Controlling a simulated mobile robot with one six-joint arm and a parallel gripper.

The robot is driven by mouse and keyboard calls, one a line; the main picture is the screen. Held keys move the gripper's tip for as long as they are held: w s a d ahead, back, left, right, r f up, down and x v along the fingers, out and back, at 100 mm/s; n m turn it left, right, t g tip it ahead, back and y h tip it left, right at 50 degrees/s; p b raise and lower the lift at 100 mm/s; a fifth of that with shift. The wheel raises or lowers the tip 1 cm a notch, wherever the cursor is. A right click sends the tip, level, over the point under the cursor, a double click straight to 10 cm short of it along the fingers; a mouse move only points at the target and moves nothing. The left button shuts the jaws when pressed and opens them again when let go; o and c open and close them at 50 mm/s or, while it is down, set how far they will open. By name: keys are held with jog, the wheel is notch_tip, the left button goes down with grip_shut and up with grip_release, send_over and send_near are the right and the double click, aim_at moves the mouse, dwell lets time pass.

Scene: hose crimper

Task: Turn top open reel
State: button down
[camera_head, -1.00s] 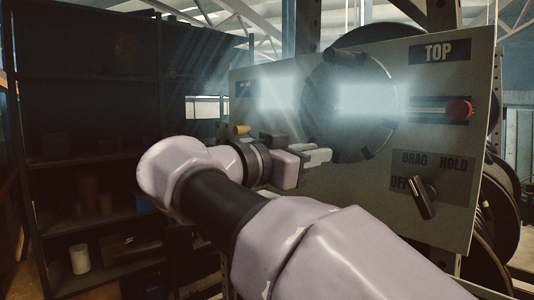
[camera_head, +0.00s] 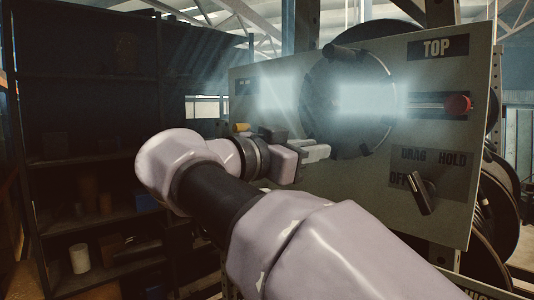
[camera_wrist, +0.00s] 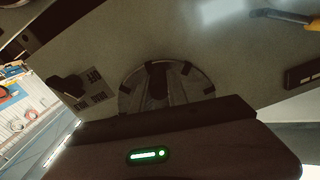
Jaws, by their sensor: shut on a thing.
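The top reel (camera_head: 350,118) is a large dark disc on the grey panel, under the sign TOP (camera_head: 437,47). Dark lugs sit around its rim, and glare covers part of its face. In the wrist view the disc (camera_wrist: 131,101) is partly hidden by the gripper. My gripper (camera_head: 318,151) is at the disc's lower left rim, its pale fingers pointing right. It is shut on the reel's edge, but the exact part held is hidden.
A red knob (camera_head: 458,105) sits in a slot to the right of the disc. A black switch (camera_head: 421,193) below it is by OFF, DRAG and HOLD labels. A yellow-handled item (camera_wrist: 312,22) shows in the wrist view. Dark shelves (camera_head: 85,150) stand at the left.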

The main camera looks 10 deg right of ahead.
jog(key=shift+w+a+f+m+b, duration=0.2)
jog(key=shift+w+m+b, duration=0.1)
jog(key=shift+m+b, duration=0.55)
jog(key=w+r+m, duration=0.1)
jog(key=a+r+m+b, duration=0.1)
jog(key=shift+w+a+m+b, duration=0.15)
jog(key=shift+w+m+b, duration=0.15)
jog(key=shift+w+m, duration=0.1)
jog(key=c, duration=1.3)
grip_release()
